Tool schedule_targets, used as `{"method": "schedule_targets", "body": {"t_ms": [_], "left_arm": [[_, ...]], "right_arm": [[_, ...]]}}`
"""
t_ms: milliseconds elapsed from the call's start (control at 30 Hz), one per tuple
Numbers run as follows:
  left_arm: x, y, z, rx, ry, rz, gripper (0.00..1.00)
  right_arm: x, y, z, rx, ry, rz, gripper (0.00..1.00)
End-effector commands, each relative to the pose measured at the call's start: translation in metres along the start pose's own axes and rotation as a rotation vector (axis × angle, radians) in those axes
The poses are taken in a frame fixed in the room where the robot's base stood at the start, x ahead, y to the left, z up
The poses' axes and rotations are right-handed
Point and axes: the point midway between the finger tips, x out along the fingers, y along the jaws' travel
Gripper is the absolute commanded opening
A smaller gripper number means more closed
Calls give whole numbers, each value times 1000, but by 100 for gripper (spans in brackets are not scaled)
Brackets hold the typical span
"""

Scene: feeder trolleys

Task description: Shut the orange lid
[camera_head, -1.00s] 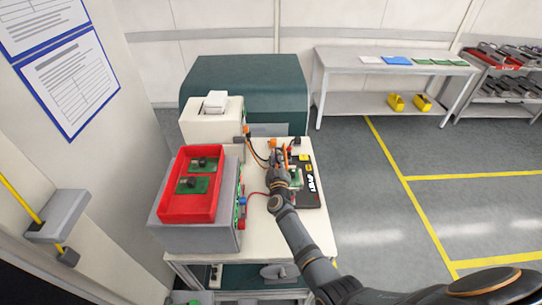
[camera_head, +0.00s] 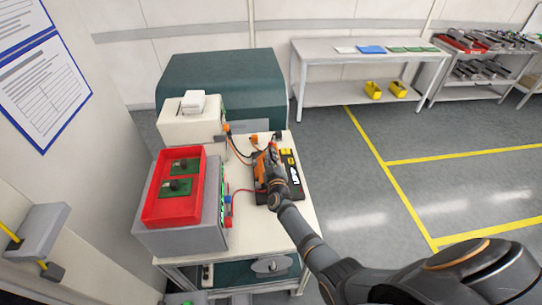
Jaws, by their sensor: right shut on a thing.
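The orange lid (camera_head: 261,168) is part of a dark test fixture (camera_head: 292,190) on the pale trolley top. Only orange strips of it show beside and behind my right gripper (camera_head: 270,169). My right gripper is shut on the lid, low over the fixture. The fingertips and the inside of the fixture are mostly hidden, so I cannot tell whether the lid is fully down. My left gripper is out of view.
A red tray (camera_head: 150,210) with green boards sits on a grey box left of the fixture. A white printer-like box (camera_head: 190,127) stands behind it. Cables run to the fixture. A bench (camera_head: 370,60) stands at the back; the floor to the right is clear.

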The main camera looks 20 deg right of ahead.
Motion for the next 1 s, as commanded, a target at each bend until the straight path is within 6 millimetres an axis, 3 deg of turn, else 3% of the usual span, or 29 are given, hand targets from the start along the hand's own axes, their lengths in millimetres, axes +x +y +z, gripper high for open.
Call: {"method": "schedule_targets", "body": {"t_ms": [167, 200, 367, 667, 833, 1000], "left_arm": [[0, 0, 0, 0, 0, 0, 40], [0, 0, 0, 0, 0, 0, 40], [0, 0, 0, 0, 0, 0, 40], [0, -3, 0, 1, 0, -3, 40], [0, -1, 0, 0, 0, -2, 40], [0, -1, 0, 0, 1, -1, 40]], "right_arm": [[-3, -5, 5, 3, -11, -11, 0], [-3, -6, 5, 3, -11, -11, 14], [-2, -4, 4, 2, -9, -9, 33], [-3, -2, 1, 1, -3, -4, 33], [-27, -3, 2, 3, -4, -4, 33], [-71, -4, 2, 2, -6, -6, 33]]}}
